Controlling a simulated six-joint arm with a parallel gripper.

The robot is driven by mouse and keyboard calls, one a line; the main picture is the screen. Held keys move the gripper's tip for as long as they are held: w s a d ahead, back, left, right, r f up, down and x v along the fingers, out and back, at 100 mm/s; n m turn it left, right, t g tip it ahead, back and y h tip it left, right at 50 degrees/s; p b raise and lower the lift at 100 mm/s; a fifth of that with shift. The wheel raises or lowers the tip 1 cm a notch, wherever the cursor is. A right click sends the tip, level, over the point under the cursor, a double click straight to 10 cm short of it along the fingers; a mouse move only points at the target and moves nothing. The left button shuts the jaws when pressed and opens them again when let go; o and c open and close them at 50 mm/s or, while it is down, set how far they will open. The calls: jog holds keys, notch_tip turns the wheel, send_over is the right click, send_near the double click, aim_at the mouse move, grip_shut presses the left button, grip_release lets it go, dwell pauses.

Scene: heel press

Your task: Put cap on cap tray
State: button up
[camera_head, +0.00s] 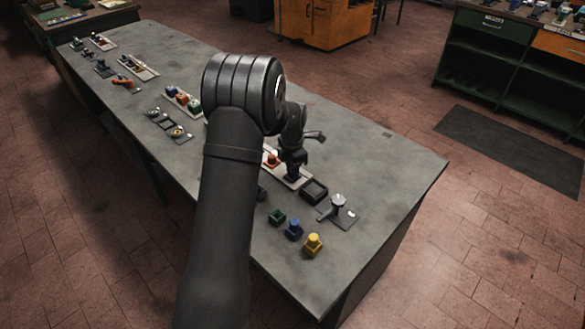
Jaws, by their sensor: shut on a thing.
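My gripper (291,171) points down over the right end of a long pale tray (306,177). It is shut on a small dark blue piece, which is mostly hidden, so I cannot tell if it is the cap or whether it touches the tray. An orange-red piece (271,160) sits further left on this tray. A square black open tray (314,191) stands just right of the pale tray's end and looks empty. I cannot tell which of the two is the cap tray. My arm hides the table left of the gripper.
A press-like metal fixture (338,207) stands right of the black tray. Green (277,217), blue (293,231) and yellow (313,245) pieces stand near the front edge. More trays with parts (183,100) line the far left. The table's right side is clear.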

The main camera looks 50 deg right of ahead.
jog(key=shift+f, duration=0.1)
jog(key=o, duration=1.1)
jog(key=shift+c, duration=0.2)
notch_tip(320, 180, up, 17)
jog(key=shift+r, duration=0.2)
notch_tip(320, 180, down, 17)
jog(key=shift+f, duration=0.2)
jog(key=shift+r, duration=0.1)
